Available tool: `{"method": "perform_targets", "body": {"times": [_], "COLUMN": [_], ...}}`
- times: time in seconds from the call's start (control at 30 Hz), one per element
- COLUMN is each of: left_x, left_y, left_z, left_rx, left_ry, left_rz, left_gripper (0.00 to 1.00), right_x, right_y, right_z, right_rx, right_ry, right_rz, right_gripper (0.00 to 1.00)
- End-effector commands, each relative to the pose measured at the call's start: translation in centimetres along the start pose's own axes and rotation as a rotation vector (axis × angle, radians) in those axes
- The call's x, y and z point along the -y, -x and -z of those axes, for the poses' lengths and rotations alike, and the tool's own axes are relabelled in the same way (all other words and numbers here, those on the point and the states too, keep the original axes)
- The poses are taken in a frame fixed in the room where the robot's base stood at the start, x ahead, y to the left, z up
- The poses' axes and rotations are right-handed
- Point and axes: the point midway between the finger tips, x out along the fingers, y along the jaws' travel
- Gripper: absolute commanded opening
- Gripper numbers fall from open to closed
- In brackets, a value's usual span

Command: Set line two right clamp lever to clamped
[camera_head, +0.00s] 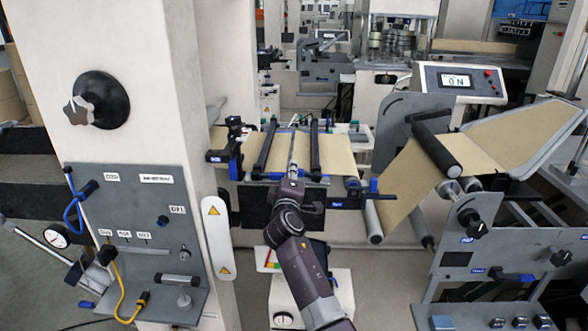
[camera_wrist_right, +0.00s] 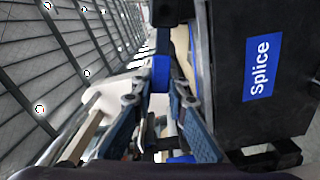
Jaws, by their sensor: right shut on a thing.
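The splicing table (camera_head: 336,170) carries brown kraft web, with a clamp at each end. At its right end a blue clamp lever (camera_head: 375,188) shows in the head view. The exact contact is partly hidden by the fingers. A black block with a blue "Splice" label (camera_wrist_right: 259,68) stands just right of them. My left gripper is not in view.
A left clamp with blue parts (camera_head: 235,160) sits at the table's other end. A grey control panel with hoses (camera_head: 135,235) is on the pillar at left. Rollers (camera_head: 437,150) and a display (camera_head: 460,82) stand at right.

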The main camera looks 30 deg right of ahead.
Motion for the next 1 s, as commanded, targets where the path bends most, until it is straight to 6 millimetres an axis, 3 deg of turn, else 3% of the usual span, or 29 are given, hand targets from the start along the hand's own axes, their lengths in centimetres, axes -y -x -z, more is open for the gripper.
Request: {"method": "perform_targets", "body": {"times": [0.4,1.0], "left_x": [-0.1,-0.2], "left_y": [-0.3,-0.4], "left_z": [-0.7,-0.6], "left_rx": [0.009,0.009], "left_ry": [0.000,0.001], "left_rz": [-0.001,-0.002], "left_gripper": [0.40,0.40], "right_x": [1.2,1.3], "right_y": [-0.2,-0.3], "right_z": [-0.6,-0.7], "right_rx": [0.007,0.009], "right_ry": [0.247,0.304], "right_rz": [-0.009,-0.012], "right_gripper": [0.00,0.00]}}
